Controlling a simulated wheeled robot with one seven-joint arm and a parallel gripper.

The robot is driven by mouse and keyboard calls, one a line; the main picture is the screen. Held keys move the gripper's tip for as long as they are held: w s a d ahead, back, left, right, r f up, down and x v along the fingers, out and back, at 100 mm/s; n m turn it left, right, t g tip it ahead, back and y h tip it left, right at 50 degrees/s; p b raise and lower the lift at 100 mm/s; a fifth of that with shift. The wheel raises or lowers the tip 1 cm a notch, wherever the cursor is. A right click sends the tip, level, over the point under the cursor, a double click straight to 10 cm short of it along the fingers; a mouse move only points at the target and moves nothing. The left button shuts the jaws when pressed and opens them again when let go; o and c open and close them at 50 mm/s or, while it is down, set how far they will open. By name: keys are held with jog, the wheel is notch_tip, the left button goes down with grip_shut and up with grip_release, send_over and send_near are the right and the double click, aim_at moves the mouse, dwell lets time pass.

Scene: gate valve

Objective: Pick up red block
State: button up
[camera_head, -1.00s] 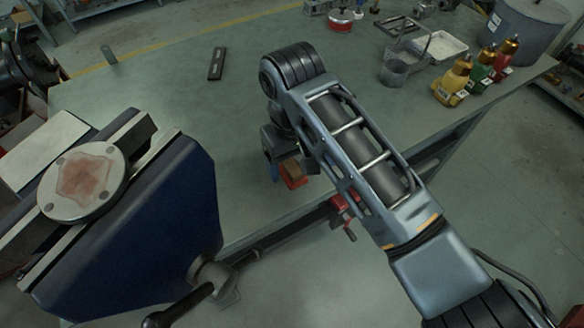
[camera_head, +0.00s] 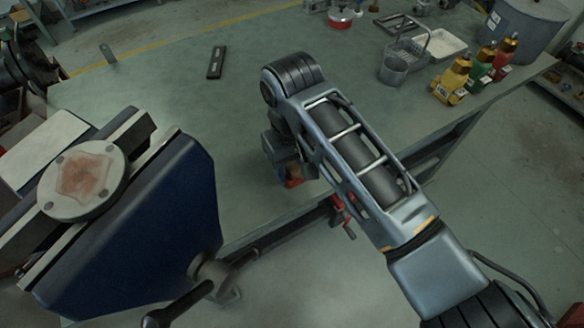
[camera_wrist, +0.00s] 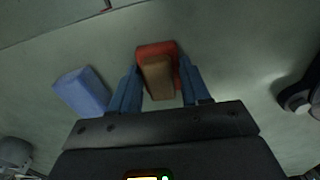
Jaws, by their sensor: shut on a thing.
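The red block (camera_wrist: 157,49) lies between the two blue fingers of my gripper (camera_wrist: 159,75) in the wrist view. A brown block (camera_wrist: 159,82) covers much of it from this angle; whether it rests on the red block is hard to tell. The fingers are shut on the red block. In the head view a small part of the red block (camera_head: 294,183) shows below my arm near the table edge, mostly hidden by my gripper (camera_head: 283,175). Whether it touches the table is unclear.
A blue block (camera_wrist: 82,91) lies left of my gripper in the wrist view. Bottles (camera_head: 453,80), a wire basket (camera_head: 404,66) and a grey pot (camera_head: 525,30) stand at back right.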

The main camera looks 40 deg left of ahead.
aim_at(291, 165)
jog(key=shift+c, duration=0.5)
jog(key=shift+r, duration=0.1)
jog(key=shift+r, duration=0.5)
notch_tip(291, 165, up, 3)
jog(key=shift+a+f, duration=0.1)
jog(key=shift+f, duration=0.1)
jog(key=s+d+r+p, duration=0.1)
jog(key=d+r, duration=0.2)
jog(key=d, duration=0.3)
jog(key=d+r+p, duration=0.2)
jog(key=d+r, duration=0.2)
jog(key=d, duration=0.1)
jog(key=shift+s+d+r, duration=0.15)
jog(key=shift+s+d, duration=0.2)
